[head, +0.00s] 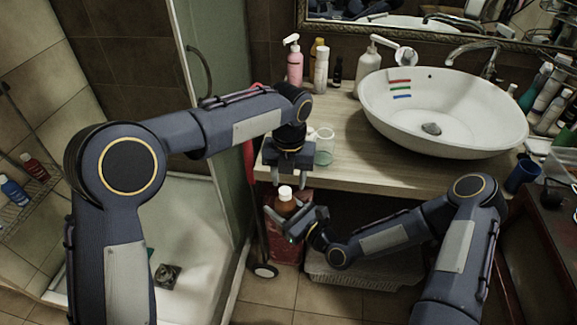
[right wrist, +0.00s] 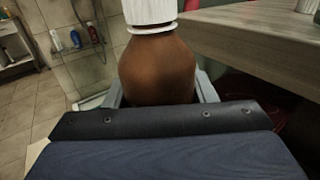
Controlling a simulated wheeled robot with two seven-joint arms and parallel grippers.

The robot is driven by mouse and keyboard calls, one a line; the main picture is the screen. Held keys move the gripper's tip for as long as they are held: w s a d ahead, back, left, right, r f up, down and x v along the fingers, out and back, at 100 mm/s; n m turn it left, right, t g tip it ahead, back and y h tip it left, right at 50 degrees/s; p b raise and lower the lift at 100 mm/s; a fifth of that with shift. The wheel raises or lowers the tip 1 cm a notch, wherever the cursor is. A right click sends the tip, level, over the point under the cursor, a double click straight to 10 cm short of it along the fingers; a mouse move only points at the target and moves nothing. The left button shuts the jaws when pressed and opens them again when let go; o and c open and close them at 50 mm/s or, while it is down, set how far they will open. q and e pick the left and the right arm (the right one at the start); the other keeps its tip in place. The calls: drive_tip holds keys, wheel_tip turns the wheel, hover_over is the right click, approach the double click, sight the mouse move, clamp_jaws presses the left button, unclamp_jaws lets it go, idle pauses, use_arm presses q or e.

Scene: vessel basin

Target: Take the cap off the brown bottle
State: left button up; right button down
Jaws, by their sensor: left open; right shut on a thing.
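The brown bottle (head: 286,206) is held upright in front of the counter's edge, above the floor. It also shows large in the right wrist view (right wrist: 157,68). Its white cap (head: 285,191) sits on top, and the ribbed cap shows in the right wrist view (right wrist: 150,12), cut off by the top edge. My right gripper (head: 286,222) is shut around the bottle's body. My left gripper (head: 284,180) is open and points down just above the bottle, with its fingertips near the cap. I cannot tell whether they touch the cap.
A wooden counter (head: 345,165) bears a white basin (head: 430,110), a glass cup (head: 323,148) near my left gripper, and pump bottles (head: 294,65) at the back. A grey basket (head: 365,270) and a red box (head: 287,248) stand below the counter. A glass shower panel (head: 215,100) is at left.

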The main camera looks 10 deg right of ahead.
sight(288, 190)
use_arm(q)
drive_tip(key=shift+f, duration=1.75)
